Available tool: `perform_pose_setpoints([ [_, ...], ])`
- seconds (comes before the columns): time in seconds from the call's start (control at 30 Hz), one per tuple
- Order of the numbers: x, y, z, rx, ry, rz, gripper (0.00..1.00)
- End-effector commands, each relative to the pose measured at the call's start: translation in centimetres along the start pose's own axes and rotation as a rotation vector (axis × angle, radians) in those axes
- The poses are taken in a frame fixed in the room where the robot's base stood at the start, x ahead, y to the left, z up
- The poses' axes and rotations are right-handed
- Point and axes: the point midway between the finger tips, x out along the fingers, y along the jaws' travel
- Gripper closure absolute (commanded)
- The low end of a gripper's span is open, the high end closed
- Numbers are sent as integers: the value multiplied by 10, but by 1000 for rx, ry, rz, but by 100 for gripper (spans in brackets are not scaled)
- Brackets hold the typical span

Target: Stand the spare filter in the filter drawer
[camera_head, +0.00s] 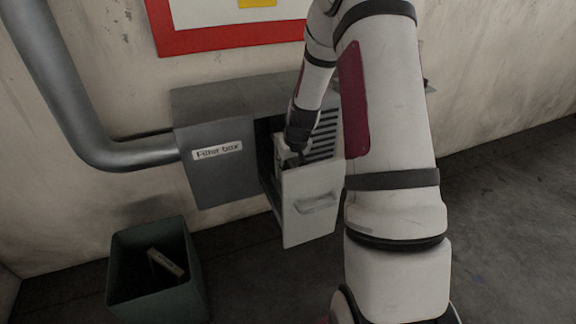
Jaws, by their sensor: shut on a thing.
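The grey filter box (215,172), marked "Filter box", is on the wall, and its filter drawer (312,208) is pulled out with the pale handled front facing me. My gripper (294,148) points down into the open drawer behind that front. It is shut on a pale, thin piece (281,152), which looks like the spare filter. The piece appears upright inside the drawer opening. Its lower part is hidden by the drawer front, so I cannot tell whether it touches the drawer floor.
A dark green open bin (190,285) stands on the floor at lower left, with a pale, flat filter-like piece (167,262) leaning inside. A thick grey pipe (75,110) joins the box from the left. A red-framed board (230,38) hangs above. Floor at right is clear.

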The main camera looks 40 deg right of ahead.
Motion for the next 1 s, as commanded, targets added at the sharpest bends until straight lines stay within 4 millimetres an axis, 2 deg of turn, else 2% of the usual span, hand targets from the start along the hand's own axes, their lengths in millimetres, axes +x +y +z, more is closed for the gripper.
perform_pose_setpoints([
  [0.13, 3, 0, 1, 0, 1, 0, 100],
  [0.17, 3, 0, 1, 0, 0, 0, 71],
  [0.23, 2, 0, 1, 0, 0, 0, 55],
  [0.67, -4, 0, -1, 0, 1, 0, 55],
  [0.77, -19, 0, -1, -1, 2, 0, 55],
  [1.0, -70, 0, -2, -1, 3, 1, 55],
])
